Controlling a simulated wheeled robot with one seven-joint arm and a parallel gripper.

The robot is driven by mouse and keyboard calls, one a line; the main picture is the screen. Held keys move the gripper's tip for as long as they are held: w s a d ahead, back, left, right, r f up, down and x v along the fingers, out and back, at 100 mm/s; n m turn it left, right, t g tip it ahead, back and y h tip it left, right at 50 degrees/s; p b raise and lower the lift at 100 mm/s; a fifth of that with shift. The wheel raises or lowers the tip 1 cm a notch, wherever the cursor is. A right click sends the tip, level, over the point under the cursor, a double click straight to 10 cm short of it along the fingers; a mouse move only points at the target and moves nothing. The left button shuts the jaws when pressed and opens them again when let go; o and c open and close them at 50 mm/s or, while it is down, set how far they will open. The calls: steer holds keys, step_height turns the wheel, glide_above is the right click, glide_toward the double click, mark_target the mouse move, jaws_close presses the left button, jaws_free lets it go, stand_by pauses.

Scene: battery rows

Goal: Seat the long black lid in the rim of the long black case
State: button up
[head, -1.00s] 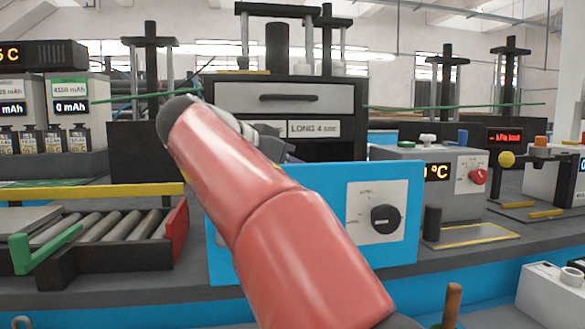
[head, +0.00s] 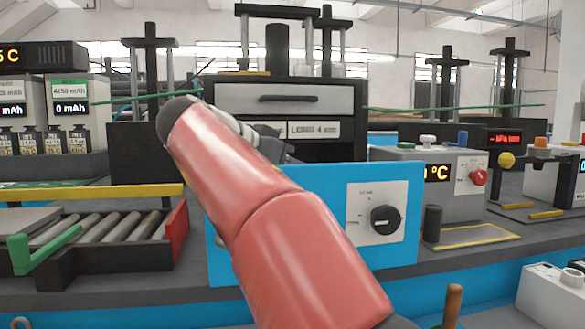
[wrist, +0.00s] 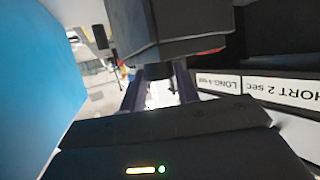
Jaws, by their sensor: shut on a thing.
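In the wrist view my gripper (wrist: 161,82) is shut on a dark, blocky thing, which looks like the long black lid (wrist: 170,32). Its near face fills the top middle of that view and hides the far ends of the fingers. In the head view my red arm hides the fingers and the held lid. The long black case cannot be made out in either view.
A black press machine (head: 345,95) with a drawer stands behind my arm; its labels (wrist: 228,84) are close on the right in the wrist view. A blue panel (head: 405,180) with a dial is near. A roller tray (head: 80,255) is at left.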

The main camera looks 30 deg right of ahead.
steer(key=shift+f, duration=0.2)
steer(key=shift+f+b, duration=0.3)
steer(key=shift+b, duration=0.25)
